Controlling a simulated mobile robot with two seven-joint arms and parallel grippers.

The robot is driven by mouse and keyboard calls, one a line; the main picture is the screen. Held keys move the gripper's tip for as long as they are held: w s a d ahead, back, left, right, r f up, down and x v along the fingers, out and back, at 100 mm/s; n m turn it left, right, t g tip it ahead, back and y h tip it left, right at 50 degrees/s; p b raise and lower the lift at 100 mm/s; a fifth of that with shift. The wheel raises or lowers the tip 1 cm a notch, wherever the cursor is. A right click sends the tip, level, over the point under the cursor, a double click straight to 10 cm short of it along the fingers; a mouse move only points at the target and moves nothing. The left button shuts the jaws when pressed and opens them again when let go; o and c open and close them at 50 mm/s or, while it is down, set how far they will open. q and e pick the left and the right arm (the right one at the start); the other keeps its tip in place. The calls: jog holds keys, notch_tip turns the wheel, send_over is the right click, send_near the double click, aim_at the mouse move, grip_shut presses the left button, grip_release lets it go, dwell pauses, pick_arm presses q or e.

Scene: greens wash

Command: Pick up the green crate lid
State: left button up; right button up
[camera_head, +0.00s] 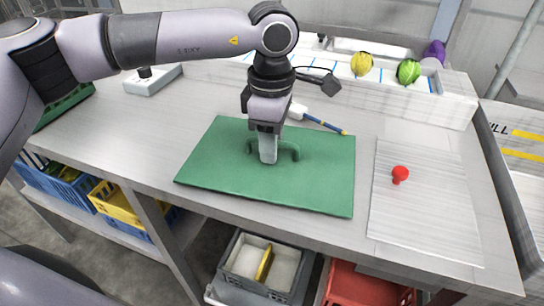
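The green crate lid (220,180) is a flat rectangular board lying on the metal worktop. A green bar handle (290,152) stands up from its middle. My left gripper (268,158) points down over the lid, with its fingers at the middle of the handle. A finger covers part of the handle, and the handle's ends show on both sides. The fingers are seen edge-on, so I cannot tell whether they are closed on the handle. My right gripper is not in view.
A blue-handled tool (325,125) lies just behind the lid. A pale panel with a red knob (400,175) is to the right. A white trough (455,108) with yellow, green and purple items stands at the back. Crates, including a yellow one (112,205), sit below the worktop.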

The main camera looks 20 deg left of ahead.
pick_arm(q)
jog(key=shift+f, duration=0.2)
grip_shut()
jog(key=shift+r, duration=0.1)
